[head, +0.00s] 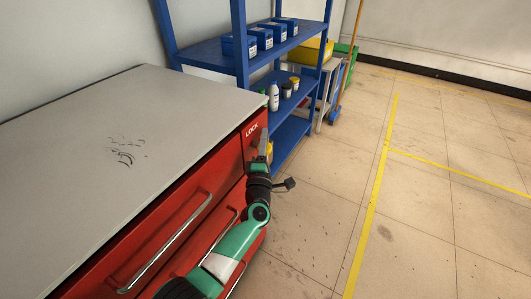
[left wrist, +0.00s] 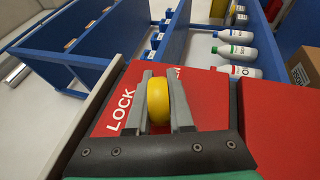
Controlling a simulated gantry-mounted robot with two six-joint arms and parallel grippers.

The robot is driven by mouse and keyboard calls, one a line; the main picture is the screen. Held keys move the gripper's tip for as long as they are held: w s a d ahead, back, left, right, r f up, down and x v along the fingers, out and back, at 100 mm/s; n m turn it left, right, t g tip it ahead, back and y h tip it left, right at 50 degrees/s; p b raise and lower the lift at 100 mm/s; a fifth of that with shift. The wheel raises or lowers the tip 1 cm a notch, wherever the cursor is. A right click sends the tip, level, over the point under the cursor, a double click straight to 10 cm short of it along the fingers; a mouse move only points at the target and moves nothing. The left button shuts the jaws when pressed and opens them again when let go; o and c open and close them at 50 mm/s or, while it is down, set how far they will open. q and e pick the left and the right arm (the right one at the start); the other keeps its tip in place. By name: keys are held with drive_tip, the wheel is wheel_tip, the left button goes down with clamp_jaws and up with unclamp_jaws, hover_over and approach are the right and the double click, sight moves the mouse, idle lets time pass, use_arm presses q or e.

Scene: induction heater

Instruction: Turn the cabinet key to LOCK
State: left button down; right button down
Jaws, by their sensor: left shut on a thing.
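The red cabinet (head: 165,225) has a grey top and stands at the left in the head view. Its upper right front corner carries the white word LOCK (head: 252,130), which also shows in the left wrist view (left wrist: 122,105). My left gripper (head: 263,140) is at this corner. In the left wrist view its two grey fingers (left wrist: 160,105) are shut on a yellow, rounded key handle (left wrist: 158,101), one finger on each side. The handle stands on edge, upright in that view. The fingers partly cover a second label beside it. My right gripper is in neither view.
A blue shelf (head: 240,50) with blue bins (head: 262,38) and bottles (head: 273,96) stands just behind the cabinet. Long metal drawer handles (head: 170,245) stick out from the cabinet front. The floor (head: 440,200) at the right is clear.

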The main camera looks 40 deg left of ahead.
use_arm(q)
drive_tip(key=shift+s+r+n+t+y, duration=0.1)
drive_tip(key=shift+r+n+t+y, duration=0.05)
drive_tip(key=shift+n+t+y, duration=0.45)
drive_tip(key=c, duration=0.8)
unclamp_jaws()
drive_tip(key=shift+s+d+p, duration=0.25)
drive_tip(key=shift+s+p, duration=0.1)
drive_tip(key=shift+p, duration=0.2)
drive_tip(key=p+v, duration=0.4)
drive_tip(key=v, duration=0.7)
